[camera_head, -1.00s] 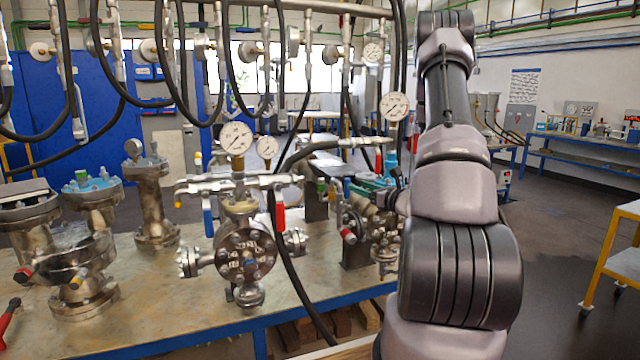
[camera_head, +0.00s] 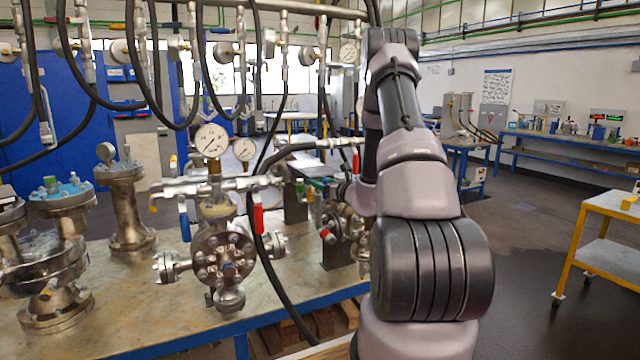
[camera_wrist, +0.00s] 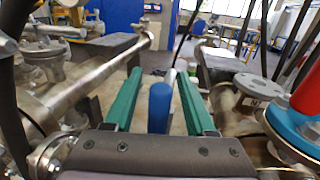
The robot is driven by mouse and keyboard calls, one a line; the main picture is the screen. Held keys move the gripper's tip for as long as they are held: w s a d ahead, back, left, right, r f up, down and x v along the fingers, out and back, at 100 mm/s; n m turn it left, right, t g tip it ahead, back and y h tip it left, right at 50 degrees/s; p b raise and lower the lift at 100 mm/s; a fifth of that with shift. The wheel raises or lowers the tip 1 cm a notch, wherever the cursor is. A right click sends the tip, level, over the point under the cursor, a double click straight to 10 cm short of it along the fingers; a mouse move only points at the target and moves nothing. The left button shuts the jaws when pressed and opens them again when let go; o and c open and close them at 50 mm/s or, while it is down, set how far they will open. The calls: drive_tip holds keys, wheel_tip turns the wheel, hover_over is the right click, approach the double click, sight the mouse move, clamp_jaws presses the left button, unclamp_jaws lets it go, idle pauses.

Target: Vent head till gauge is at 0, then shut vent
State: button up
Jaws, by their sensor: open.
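In the wrist view a blue handle (camera_wrist: 160,106) stands between the two green fingers of my open gripper (camera_wrist: 159,95), with a gap on each side. In the head view my arm hides the fingers. A large round gauge (camera_head: 211,141) tops a flanged steel vessel head (camera_head: 223,255) on the bench; its needle is too small to read surely. A smaller gauge (camera_head: 244,150) is right behind it. A blue lever (camera_head: 184,222) and a red lever (camera_head: 258,219) hang from the head's pipework. I cannot tell which valve the blue handle in the wrist view belongs to.
A steel pipe (camera_wrist: 85,88) runs along the left. Black hoses hang over the bench (camera_head: 140,325). A yellow cart (camera_head: 600,250) stands at right on open floor.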

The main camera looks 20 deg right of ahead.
clamp_jaws()
idle(1.4)
